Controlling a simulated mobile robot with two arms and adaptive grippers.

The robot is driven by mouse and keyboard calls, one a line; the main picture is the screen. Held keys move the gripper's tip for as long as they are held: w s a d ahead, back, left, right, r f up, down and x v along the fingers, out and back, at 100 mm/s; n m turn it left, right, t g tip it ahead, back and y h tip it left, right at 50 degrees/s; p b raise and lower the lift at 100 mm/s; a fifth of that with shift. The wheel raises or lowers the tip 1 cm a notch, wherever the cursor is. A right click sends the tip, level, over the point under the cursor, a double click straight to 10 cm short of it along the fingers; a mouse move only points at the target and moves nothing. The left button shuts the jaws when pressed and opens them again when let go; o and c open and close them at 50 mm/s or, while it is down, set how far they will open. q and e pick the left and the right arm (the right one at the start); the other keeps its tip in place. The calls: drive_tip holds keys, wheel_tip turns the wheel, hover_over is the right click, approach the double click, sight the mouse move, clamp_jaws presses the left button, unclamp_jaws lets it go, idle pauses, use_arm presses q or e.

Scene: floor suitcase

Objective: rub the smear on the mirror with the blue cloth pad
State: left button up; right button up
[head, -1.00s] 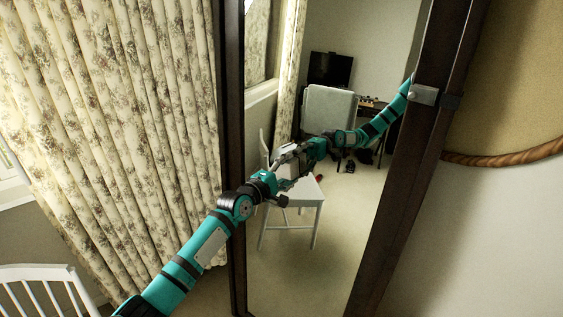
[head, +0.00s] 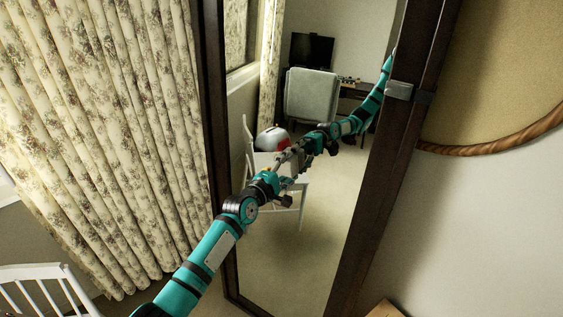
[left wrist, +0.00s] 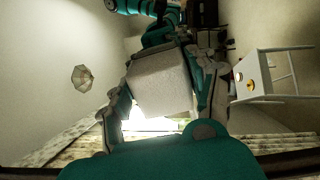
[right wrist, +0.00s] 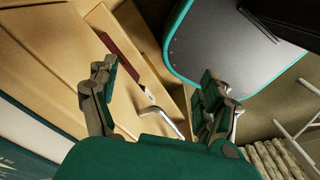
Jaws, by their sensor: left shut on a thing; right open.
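The tall mirror (head: 265,265) stands in a dark frame in the middle of the head view. My left arm reaches to it, and its gripper (head: 283,172) is close in front of the glass, with its reflection just beyond. In the left wrist view the left gripper (left wrist: 163,108) is shut on a flat square pad (left wrist: 160,82), which looks pale grey here rather than blue. Whether the pad touches the glass cannot be told. I cannot make out the smear. My right gripper (right wrist: 158,78) is open and empty in the right wrist view.
A floral curtain (head: 105,140) hangs left of the mirror. A white slatted chair (head: 45,285) stands at lower left. A rope-edged round piece (head: 510,70) is on the right wall. Light wooden surfaces (right wrist: 50,50) lie below the right gripper.

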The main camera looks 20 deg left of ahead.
use_arm(q)
drive_tip(key=shift+s+d+r+p, duration=0.1)
drive_tip(key=shift+d+p, duration=0.1)
drive_tip(key=shift+d, duration=0.35)
drive_tip(key=shift+s+d+r+p, duration=0.1)
drive_tip(key=shift+d+p, duration=0.1)
drive_tip(key=shift+d, duration=0.35)
drive_tip(key=shift+f, duration=0.1)
